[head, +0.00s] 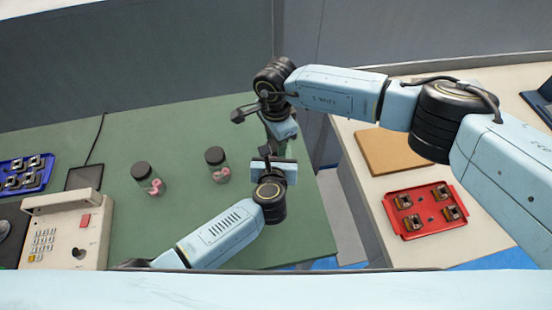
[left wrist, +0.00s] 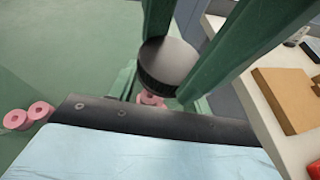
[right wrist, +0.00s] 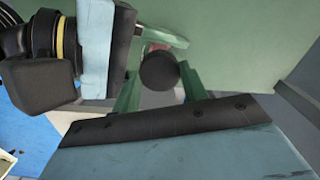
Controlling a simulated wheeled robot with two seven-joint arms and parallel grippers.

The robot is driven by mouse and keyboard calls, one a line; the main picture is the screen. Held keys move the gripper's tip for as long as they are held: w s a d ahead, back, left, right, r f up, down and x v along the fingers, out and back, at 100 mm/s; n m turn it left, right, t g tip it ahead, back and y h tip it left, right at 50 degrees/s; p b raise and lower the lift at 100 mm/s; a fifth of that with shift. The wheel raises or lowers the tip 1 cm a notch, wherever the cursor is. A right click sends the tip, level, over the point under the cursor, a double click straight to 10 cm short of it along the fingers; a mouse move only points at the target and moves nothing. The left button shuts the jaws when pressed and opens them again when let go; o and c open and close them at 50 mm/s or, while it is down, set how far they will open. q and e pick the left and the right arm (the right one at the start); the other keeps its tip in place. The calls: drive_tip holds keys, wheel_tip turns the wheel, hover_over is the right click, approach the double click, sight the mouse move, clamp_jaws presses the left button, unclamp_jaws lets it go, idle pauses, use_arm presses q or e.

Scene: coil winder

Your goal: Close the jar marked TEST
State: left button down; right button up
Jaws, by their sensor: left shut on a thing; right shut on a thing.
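A black lid (left wrist: 168,65) sits between the fingers of my right gripper (head: 280,144), which reaches down from above and is shut on it. The lid also shows between the fingers in the right wrist view (right wrist: 158,70). My left gripper (head: 268,153) comes in low from the front and is shut on a clear jar with pink pieces (left wrist: 151,98), just under the lid. The jar is mostly hidden by the grippers. I cannot tell whether the lid touches or is seated on the rim. No TEST marking is readable.
Two black-lidded jars with pink pieces, one nearer (head: 217,165) and one farther left (head: 146,178), stand on the green table (head: 180,120). A beige keypad machine (head: 65,232) and a blue tray (head: 45,180) are left. A red tray (head: 400,222) and brown board (head: 388,150) lie right, across a gap.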

drive_tip(key=shift+m, duration=0.7)
drive_tip(key=o, duration=1.1)
drive_tip(key=shift+r, duration=2.3)
drive_tip(key=shift+c, duration=0.5)
